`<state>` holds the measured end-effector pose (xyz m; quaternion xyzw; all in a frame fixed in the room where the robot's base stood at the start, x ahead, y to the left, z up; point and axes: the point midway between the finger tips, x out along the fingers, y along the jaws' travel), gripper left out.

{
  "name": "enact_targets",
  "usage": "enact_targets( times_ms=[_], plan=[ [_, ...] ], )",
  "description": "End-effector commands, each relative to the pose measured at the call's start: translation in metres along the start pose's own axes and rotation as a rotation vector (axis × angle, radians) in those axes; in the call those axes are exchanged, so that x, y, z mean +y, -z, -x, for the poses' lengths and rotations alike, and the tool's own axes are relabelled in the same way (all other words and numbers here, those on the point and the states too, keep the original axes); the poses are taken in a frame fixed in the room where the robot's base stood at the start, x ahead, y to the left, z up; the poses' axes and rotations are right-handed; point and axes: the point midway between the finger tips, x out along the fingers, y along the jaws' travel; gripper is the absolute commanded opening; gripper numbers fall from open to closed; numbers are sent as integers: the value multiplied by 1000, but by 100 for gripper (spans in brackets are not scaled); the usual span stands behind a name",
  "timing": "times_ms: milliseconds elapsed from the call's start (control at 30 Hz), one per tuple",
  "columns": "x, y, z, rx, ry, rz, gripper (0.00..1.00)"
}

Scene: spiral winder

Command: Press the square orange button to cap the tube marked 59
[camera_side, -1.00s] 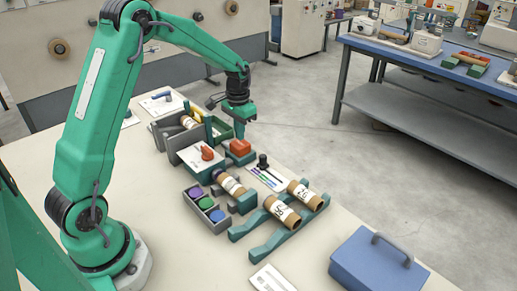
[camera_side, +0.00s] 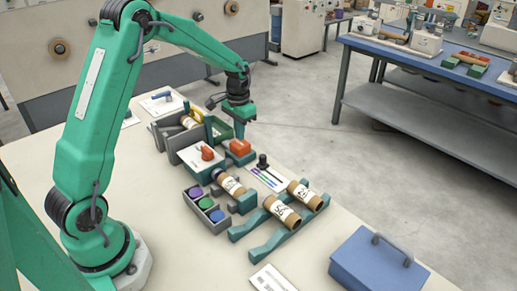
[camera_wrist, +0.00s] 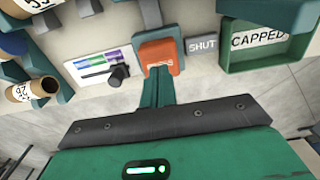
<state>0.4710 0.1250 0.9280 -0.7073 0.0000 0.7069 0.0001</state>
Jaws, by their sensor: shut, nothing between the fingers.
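The square orange button (camera_side: 240,147) sits on a teal block beside the capping station. In the wrist view the button (camera_wrist: 160,55) lies straight ahead of my fingers, with faint lettering on it. My gripper (camera_wrist: 159,88) is shut and empty, with its tips at the button's near edge. In the side view my gripper (camera_side: 240,126) is just above the button; I cannot tell whether it touches. A labelled tube (camera_side: 230,183) lies in the station cradle, with purple at its far end.
Two tubes, one nearer (camera_side: 281,211) and one farther (camera_side: 304,194), lie on a teal rack. A tray marked CAPPED (camera_wrist: 240,60) and a SHUT plate (camera_wrist: 201,47) are right of the button. A blue box (camera_side: 372,262) stands in front.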

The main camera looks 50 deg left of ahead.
Motion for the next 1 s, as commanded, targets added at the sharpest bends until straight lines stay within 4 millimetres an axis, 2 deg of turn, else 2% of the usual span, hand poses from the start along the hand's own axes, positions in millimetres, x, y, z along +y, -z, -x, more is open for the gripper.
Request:
enact_targets(
  times_ms=[1000],
  plan=[
    [0,0,-21,-1,0,0,0]
  ],
)
